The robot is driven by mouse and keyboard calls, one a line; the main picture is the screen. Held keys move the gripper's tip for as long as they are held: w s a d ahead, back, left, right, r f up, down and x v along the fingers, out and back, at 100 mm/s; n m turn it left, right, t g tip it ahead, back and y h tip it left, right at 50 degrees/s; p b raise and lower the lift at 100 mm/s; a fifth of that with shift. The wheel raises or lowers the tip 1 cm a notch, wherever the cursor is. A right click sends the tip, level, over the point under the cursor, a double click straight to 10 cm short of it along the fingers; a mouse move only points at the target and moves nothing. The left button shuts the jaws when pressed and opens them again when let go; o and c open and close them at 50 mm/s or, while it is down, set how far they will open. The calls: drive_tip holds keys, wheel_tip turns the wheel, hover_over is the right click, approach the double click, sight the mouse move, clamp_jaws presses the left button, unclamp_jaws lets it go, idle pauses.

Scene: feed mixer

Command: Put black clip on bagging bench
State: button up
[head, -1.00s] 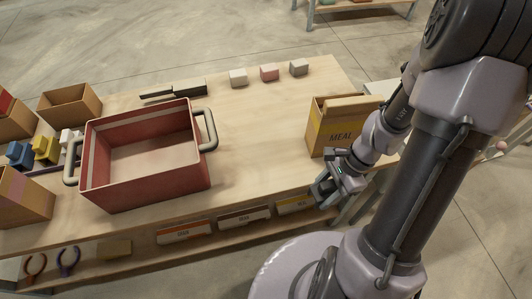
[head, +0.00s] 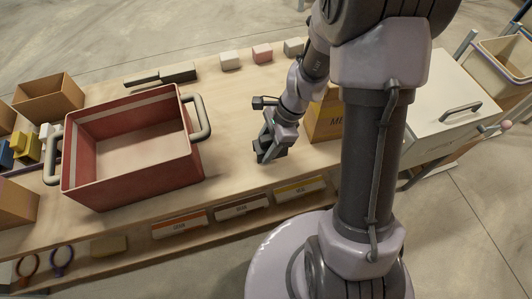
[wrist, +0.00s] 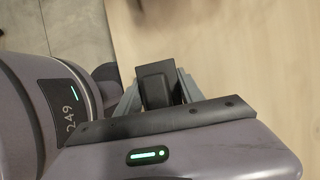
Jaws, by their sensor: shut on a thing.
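My gripper (head: 268,152) is over the front part of the wooden bench (head: 238,108), between the red bin and the meal box. In the wrist view my gripper (wrist: 158,88) is shut on a black block-like thing, which looks like the black clip (wrist: 157,86). The clip sits between the two grey fingers, with pale wood behind it. In the head view the clip is hard to tell from the dark fingers. Whether it touches the bench top cannot be told.
A red bin (head: 88,190) with grey handles stands left of my gripper. Small blocks (head: 262,54) and a dark long-handled tool (head: 178,73) lie at the back. A white chest (head: 440,100) is at the far right.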

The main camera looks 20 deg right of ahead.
drive_tip(key=shift+f+b, duration=0.45)
drive_tip(key=shift+f, duration=1.1)
drive_tip(key=o, duration=1.3)
drive_tip(key=shift+d, duration=0.1)
drive_tip(key=shift+r+p, duration=0.35)
drive_tip(key=shift+r, duration=0.05)
drive_tip(key=p+v, duration=0.5)
drive_tip(key=v, duration=0.6)
drive_tip(key=shift+d+r, duration=0.15)
drive_tip(key=r, duration=0.1)
drive_tip(key=r+n, duration=0.1)
drive_tip(key=r, duration=0.1)
drive_tip(key=a+r+n, duration=0.1)
drive_tip(key=shift+s+r+t, duration=0.15)
drive_tip(key=shift+r+t, duration=0.15)
drive_tip(key=shift+r, duration=0.1)
drive_tip(key=s+a+r+n+t, duration=0.1)
drive_tip(key=s+a+r+n, duration=0.1)
drive_tip(key=s+r+n, duration=0.2)
drive_tip(key=s+a+r+n+t+h, duration=0.1)
drive_tip(key=s+a+r+n+t, duration=0.1)
drive_tip(key=s+r+n, duration=0.2)
drive_tip(key=s+a+r+n+t+h, duration=0.1)
drive_tip(key=s+a+r+n+t, duration=0.1)
drive_tip(key=r, duration=0.5)
drive_tip(key=shift+s+a+r+n, duration=0.1)
drive_tip(key=shift+s+r+n, duration=0.1)
drive_tip(key=shift+s+n, duration=0.9)
